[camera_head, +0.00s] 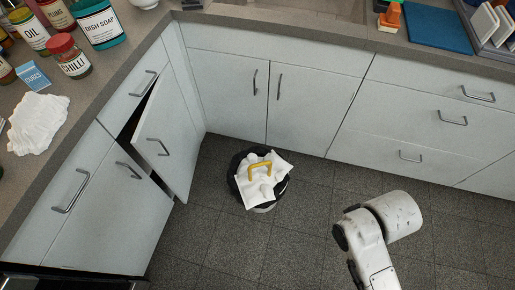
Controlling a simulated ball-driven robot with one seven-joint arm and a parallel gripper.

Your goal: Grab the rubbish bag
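The rubbish bag (240,190) shows as black folds around a round bin on the dark floor, near the inner corner of the cabinets. Crumpled white pieces (252,192) cover most of its top. A yellow arched handle (261,167) stands up in the middle of them. The lower part of the bag is hidden. My white arm comes in at the lower right, apart from the bag. My gripper does not show in this view.
The cabinet door (166,140) left of the bin stands ajar over the floor. White cabinets with handles (410,157) line the back. Tiled floor (310,225) right of the bin is clear.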

